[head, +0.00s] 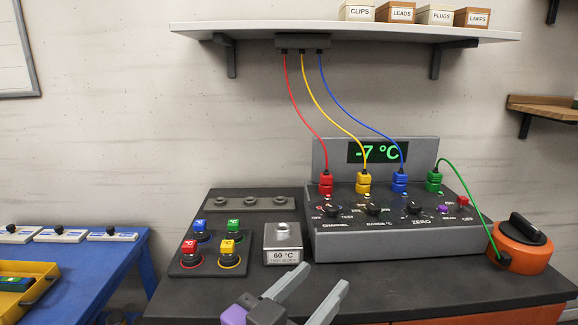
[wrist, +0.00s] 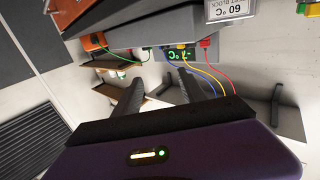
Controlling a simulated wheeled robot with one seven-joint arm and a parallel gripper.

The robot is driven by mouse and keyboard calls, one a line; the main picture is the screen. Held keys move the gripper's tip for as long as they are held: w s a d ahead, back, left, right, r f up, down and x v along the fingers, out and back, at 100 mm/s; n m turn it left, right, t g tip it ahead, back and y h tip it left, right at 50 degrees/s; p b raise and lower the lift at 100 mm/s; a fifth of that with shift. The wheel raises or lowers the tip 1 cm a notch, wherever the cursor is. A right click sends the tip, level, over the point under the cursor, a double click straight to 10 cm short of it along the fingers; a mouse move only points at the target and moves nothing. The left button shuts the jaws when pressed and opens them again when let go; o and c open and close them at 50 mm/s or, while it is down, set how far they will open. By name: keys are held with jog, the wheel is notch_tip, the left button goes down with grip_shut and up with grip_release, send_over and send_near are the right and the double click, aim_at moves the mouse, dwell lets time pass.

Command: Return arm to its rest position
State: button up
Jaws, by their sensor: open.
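My gripper (head: 312,297) shows at the bottom of the head view, in front of the bench. Its two grey fingers are spread apart with nothing between them. In the wrist view the fingers (wrist: 158,92) are also apart and empty, with the shelves and wall behind them. The wrist picture is turned about upside down. The rest of my arm is mostly below the head view's edge.
A grey meter (head: 385,240) reading -7 °C stands on the dark bench (head: 440,283), with red, yellow, blue and green plugs and cables. Left of it are a 60 °C block (head: 283,240) and a pad (head: 190,268) of coloured plugs. An orange canister (head: 520,250) stands right. A white shelf (head: 350,38) hangs above.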

jog(key=w+a+n+t+y, duration=0.4)
jog(key=a+n+t+y, duration=0.1)
jog(key=a+n+y, duration=0.3)
jog(key=s+d+f+n+g+y+p, duration=0.2)
jog(key=s+f+n+y+p, duration=0.1)
jog(key=s+f+n+y, duration=0.45)
jog(key=s+d+f+m+g+h+p, duration=0.1)
jog(key=s+d+m+h+p, duration=0.1)
jog(key=s+d, duration=0.9)
jog(key=s+d+f+m+g+h+p, duration=0.1)
jog(key=s+d+m+p, duration=0.4)
jog(key=s+d, duration=0.6)
jog(key=s+f+m+h, duration=0.1)
jog(key=s, duration=0.6)
jog(key=shift+s+d+p, duration=0.15)
jog(key=shift+s+p, duration=0.15)
jog(key=shift+s, duration=0.1)
